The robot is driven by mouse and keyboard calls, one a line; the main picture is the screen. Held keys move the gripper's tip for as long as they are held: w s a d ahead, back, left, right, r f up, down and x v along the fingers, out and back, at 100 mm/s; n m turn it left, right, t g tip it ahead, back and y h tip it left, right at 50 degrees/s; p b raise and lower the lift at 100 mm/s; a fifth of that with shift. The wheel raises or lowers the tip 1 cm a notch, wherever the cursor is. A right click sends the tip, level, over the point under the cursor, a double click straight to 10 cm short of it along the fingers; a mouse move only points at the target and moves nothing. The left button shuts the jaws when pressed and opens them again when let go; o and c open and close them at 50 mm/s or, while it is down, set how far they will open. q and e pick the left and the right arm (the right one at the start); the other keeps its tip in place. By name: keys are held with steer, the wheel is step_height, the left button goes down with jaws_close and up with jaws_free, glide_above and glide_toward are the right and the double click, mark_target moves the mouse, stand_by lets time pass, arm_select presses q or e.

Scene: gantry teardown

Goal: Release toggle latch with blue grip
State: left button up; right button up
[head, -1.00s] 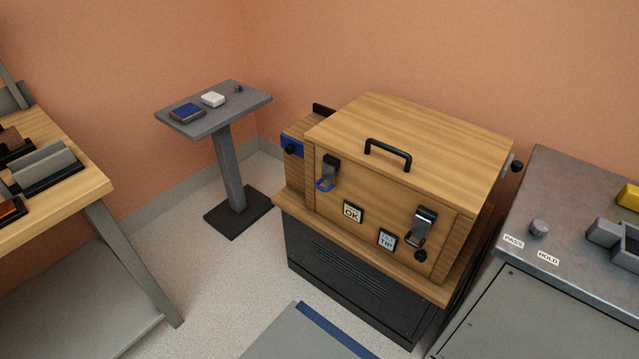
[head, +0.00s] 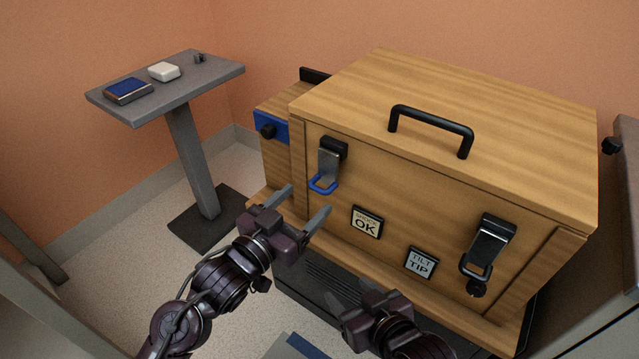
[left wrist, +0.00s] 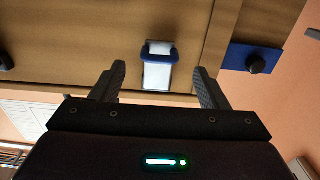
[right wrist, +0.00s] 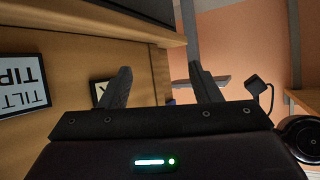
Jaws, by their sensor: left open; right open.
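The toggle latch with the blue grip (head: 323,185) is on the left part of the wooden crate's front face, its metal lever hanging down below a black mount. It also shows in the left wrist view (left wrist: 158,68), between and beyond the fingertips. My left gripper (head: 304,203) is open and empty, a little below and in front of this latch, apart from it. My right gripper (head: 352,300) is open and empty, low in front of the crate below the TILT TIP label. A second latch (head: 486,245) with a black loop is on the right of the front face.
The wooden crate (head: 450,90) has a black top handle (head: 432,120). An OK label (head: 367,222) and a TILT TIP label (head: 421,263) are on its front. A blue plate with a black knob (head: 270,130) is at its left. A grey pedestal table (head: 190,85) stands at back left.

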mark_target(316, 191)
arm_select(q)
steer(key=b+x, duration=0.1)
steer(key=x, duration=0.5)
steer(key=shift+d, duration=0.1)
steer(key=shift+w+d, duration=0.25)
steer(key=shift+w, duration=0.2)
arm_select(e)
steer(key=w+r+t+y, duration=0.2)
steer(key=r+t, duration=0.3)
steer(key=r, duration=0.5)
steer(key=shift+x, duration=0.85)
arm_select(q)
steer(key=shift+c, duration=0.2)
arm_select(e)
steer(key=shift+w+d, duration=0.1)
steer(key=shift+d, duration=0.05)
